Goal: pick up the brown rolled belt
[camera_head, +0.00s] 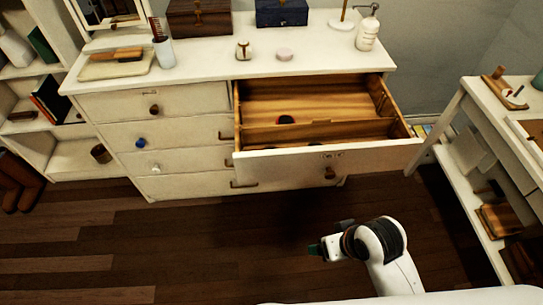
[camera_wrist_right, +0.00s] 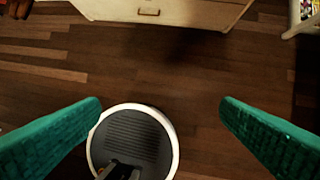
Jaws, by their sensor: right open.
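The top right drawer (camera_head: 330,160) of the white dresser is pulled open, with a wooden inside and a divider. A small dark round thing with a reddish edge (camera_head: 286,119) lies in it, partly hidden by the divider; I cannot tell whether it is the rolled belt. A brown roll-like thing (camera_head: 101,153) sits on the low shelf at the left; I cannot tell what it is either. My right gripper (camera_head: 328,238) is over the floor in front of the drawer, apart from it. In the wrist view its green fingers (camera_wrist_right: 161,102) are wide open with nothing between them.
The dresser top (camera_head: 215,60) holds boxes, a pump bottle (camera_head: 367,32), a cup (camera_head: 163,50) and a tray with a brush. A white side table (camera_head: 500,110) stands at the right. The wooden floor (camera_head: 200,245) before the dresser is clear. The dresser's lower front shows in the wrist view.

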